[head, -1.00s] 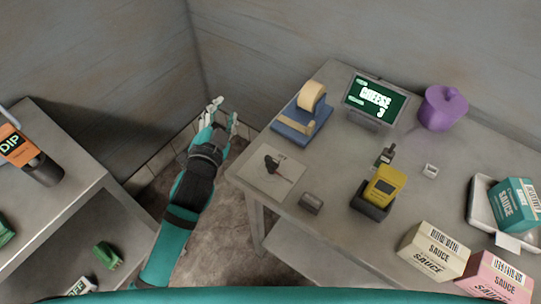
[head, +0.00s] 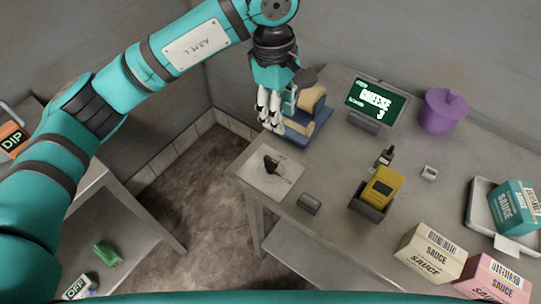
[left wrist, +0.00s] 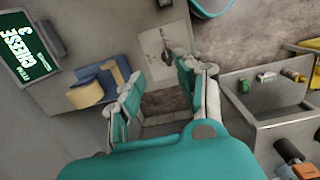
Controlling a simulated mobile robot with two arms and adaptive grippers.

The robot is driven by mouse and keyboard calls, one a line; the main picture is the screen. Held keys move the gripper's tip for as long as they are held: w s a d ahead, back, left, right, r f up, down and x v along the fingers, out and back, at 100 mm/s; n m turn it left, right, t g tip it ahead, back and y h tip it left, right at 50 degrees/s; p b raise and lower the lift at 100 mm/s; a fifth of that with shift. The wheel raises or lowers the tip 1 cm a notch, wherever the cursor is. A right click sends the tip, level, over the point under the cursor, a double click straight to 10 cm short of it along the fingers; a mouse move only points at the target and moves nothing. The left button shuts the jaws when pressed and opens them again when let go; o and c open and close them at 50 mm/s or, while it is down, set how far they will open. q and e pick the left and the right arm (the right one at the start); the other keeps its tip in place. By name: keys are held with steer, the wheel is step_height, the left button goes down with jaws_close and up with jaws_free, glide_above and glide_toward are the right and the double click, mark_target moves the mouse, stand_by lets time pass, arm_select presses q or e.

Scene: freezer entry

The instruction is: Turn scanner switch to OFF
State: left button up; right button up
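A black switch knob with a small red mark (head: 271,165) sits on a pale square plate (head: 262,184) at the near-left corner of the table. I cannot read the plate's marking or tell the knob's exact setting. The plate (left wrist: 151,48) and knob (left wrist: 168,58) also show in the left wrist view. A yellow scanner (head: 382,187) stands in a dark dock (head: 368,208). My left gripper (head: 271,117) hangs fingers down beyond the plate, in front of the tape dispenser, apart from the knob. In the left wrist view its fingers (left wrist: 165,95) are spread and empty. My right gripper is out of view.
A blue tape dispenser (head: 312,120), a screen (head: 376,99) reading CHEESE 3 and a purple pot (head: 441,112) stand at the back. A small grey block (head: 309,203) lies near the plate. Sauce boxes (head: 431,252) stand at right. Floor separates table and left shelf (head: 133,215).

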mark_target(271, 159)
arm_select(q)
steer(key=shift+t+y, duration=0.3)
steer(key=shift+y, duration=0.2)
steer(key=f+p, duration=0.1)
steer(key=f, duration=0.4)
steer(key=a+f+p, duration=0.1)
steer(key=f+p, duration=0.1)
steer(key=f, duration=0.3)
steer(key=f+p, duration=0.2)
steer(key=f, duration=0.3)
steer(key=shift+w+a, duration=0.4)
steer(key=shift+f, duration=0.85)
steer(key=shift+c, duration=0.4)
jaws_close()
